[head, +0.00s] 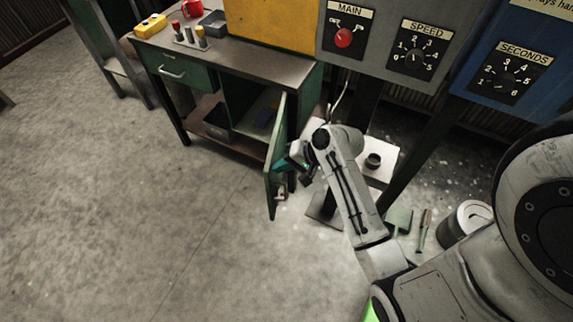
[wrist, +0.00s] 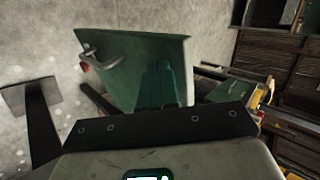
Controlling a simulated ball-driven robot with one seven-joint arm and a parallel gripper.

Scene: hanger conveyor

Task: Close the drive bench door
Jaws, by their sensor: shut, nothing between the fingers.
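The drive bench (head: 240,62) has its green door (head: 275,165) standing open, swung out toward me from the right front of the bench. The door face (wrist: 125,65) fills the middle of the wrist view, with its metal handle (wrist: 95,54) near the free edge at upper left. My gripper (head: 288,163) is at the right side of the door, close to its face. In the wrist view its teal fingers (wrist: 160,70) are together and empty in front of the door; I cannot tell whether they touch it.
A closed drawer (head: 172,70) is at the left. A pedestal (head: 378,160), a dustpan (head: 398,220) and a metal can (head: 465,220) stand right of the door. The floor at left is clear.

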